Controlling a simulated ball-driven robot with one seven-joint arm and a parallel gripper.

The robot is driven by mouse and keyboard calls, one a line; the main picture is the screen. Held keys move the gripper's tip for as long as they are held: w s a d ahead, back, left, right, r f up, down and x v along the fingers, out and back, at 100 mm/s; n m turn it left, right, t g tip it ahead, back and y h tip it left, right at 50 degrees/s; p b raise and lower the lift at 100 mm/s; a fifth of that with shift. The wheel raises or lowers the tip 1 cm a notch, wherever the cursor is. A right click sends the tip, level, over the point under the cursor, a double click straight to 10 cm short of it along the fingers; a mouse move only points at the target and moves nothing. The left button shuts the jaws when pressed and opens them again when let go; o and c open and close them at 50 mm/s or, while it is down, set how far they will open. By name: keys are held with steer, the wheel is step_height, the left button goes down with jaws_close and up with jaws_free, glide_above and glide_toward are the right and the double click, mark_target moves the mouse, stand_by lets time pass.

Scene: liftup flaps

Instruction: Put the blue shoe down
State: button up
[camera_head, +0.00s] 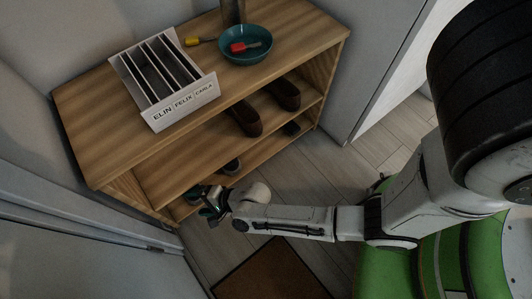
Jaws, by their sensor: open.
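My gripper (207,203) is at the lower left opening of the wooden shoe rack (200,105), at the height of its lowest shelf. The jaws are open. A small dark teal-blue shape (208,213), likely the blue shoe, shows right at the jaws, mostly hidden by the gripper. I cannot tell whether it touches the jaws or rests fully on the shelf.
A pair of brown shoes (243,119) stands on the middle shelf. Dark shoes (232,167) show lower down. On top are a white name-labelled sorter (180,108) and a teal bowl (245,58). A brown mat (270,272) lies on the floor; a wall is close left.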

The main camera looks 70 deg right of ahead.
steer(key=s+d+r+n+g+h, duration=0.1)
steer(key=s+d+r+n+g, duration=0.3)
steer(key=s+r+n, duration=0.3)
steer(key=s+d+r+n+g+h, duration=0.2)
steer(key=s+d+r+n+g, duration=0.3)
steer(key=s+n, duration=0.7)
step_height(320, 180, up, 3)
steer(key=shift+s+r+n+g, duration=0.2)
steer(key=shift+s+n+g, duration=0.15)
steer(key=shift+g, duration=0.65)
steer(key=shift+a, duration=0.15)
